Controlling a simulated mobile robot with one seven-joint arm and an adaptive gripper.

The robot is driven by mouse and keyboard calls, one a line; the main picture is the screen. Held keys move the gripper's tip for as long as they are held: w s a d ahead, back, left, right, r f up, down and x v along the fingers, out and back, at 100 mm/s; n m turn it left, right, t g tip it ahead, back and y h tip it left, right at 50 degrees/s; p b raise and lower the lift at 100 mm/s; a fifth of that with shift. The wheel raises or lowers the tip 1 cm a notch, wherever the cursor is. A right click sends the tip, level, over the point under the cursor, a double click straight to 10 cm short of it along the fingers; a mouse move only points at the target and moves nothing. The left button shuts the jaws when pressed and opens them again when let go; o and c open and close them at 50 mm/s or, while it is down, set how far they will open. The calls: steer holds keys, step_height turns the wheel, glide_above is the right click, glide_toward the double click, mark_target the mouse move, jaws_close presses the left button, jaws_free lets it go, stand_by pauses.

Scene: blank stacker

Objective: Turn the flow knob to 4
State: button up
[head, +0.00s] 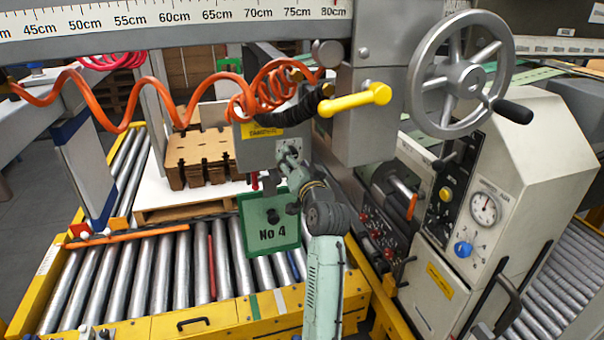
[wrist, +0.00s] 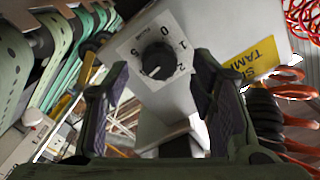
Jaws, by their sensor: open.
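A round black knob (wrist: 157,62) sits on a square white dial plate (wrist: 140,88) with numbers around it; 0, 1, 2 and 5 are readable. A small pale mark on the knob points toward the lower part of the dial; its exact number is unclear. My gripper (wrist: 160,82) is open, with its two dark fingers on either side of the knob in the wrist view, apparently short of touching it. In the head view my gripper (head: 290,160) is at the front of a grey box (head: 256,150), where it mostly hides the knob.
A green "No 4" plate (head: 270,222) hangs just below my gripper. Orange coiled hose (head: 262,92) and a yellow handle (head: 355,99) are close above. A cabinet with a gauge (head: 485,209) and blue knob (head: 462,249) stands right, under a handwheel (head: 462,75).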

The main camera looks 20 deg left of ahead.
steer(key=v, duration=0.9)
steer(key=shift+d, duration=0.1)
